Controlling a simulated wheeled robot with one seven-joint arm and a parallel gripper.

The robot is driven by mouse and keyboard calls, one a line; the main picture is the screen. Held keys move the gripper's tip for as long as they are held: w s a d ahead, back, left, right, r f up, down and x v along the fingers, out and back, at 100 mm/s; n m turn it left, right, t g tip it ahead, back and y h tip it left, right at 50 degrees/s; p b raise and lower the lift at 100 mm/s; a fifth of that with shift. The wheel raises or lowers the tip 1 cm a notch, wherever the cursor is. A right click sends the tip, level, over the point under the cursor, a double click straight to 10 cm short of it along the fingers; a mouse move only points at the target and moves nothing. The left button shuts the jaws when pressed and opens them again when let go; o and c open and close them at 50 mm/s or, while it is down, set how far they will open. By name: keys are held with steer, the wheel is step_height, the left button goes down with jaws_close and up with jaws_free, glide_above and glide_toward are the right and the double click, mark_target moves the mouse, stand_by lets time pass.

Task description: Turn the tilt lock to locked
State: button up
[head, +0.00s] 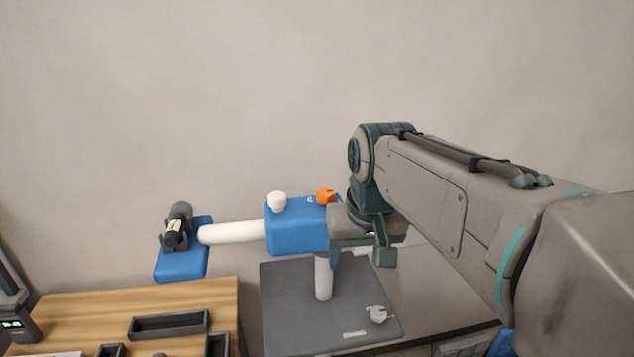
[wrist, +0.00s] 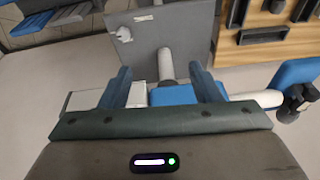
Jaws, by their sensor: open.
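A blue block (head: 290,228) sits on a white upright post (head: 323,278). On its top are an orange knob (head: 326,196) with a small white mark beside it, and a white knob (head: 277,202). No readable label shows which is the tilt lock, and I cannot read its setting. My gripper (head: 340,252) is at the right end of the block, close to the orange knob, partly overlapping it. In the wrist view its two blue fingers (wrist: 160,75) are apart, with the block (wrist: 176,96) and post beyond them. Nothing is seen held. The knobs are hidden in the wrist view.
A white arm (head: 232,232) runs left from the block to a blue plate (head: 182,264) with a dark device (head: 176,226). The grey base (head: 285,320) carries a pale knob (head: 377,314). A wooden table (head: 80,310) with dark trays stands left. Space above the block is clear.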

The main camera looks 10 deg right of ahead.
steer(key=w+r+g, duration=0.1)
steer(key=w+r, duration=0.8)
steer(key=w, duration=0.3)
step_height(320, 180, up, 4)
steer(key=m+g+p, duration=0.2)
glide_above(325, 191)
step_height(325, 191, down, 13)
steer(key=b, duration=0.2)
steer(key=shift+s+f+b, duration=0.1)
steer(key=shift+f+b, duration=0.1)
steer(key=shift+b, duration=0.1)
steer(key=shift+c, duration=0.3)
steer(key=c, duration=0.9)
